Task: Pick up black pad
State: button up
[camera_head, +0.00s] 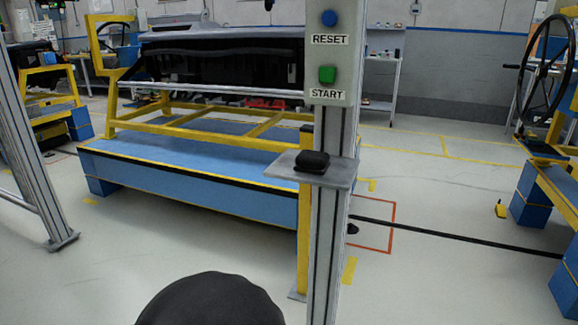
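A small black pad (312,162) lies on a grey metal shelf (342,175) fixed to an upright aluminium post. The pad sits toward the shelf's left part, and nothing touches it from above. My gripper does not show in the view, so I cannot see where it is relative to the pad.
Above the shelf, the post (336,240) carries a panel with a blue RESET button (329,18) and a green START button (327,74). Behind stands a blue platform (200,190) with a yellow frame bearing a dashboard. The floor at front right is clear.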

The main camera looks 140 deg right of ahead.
aim_at(308, 161)
jog(key=z, duration=5.5)
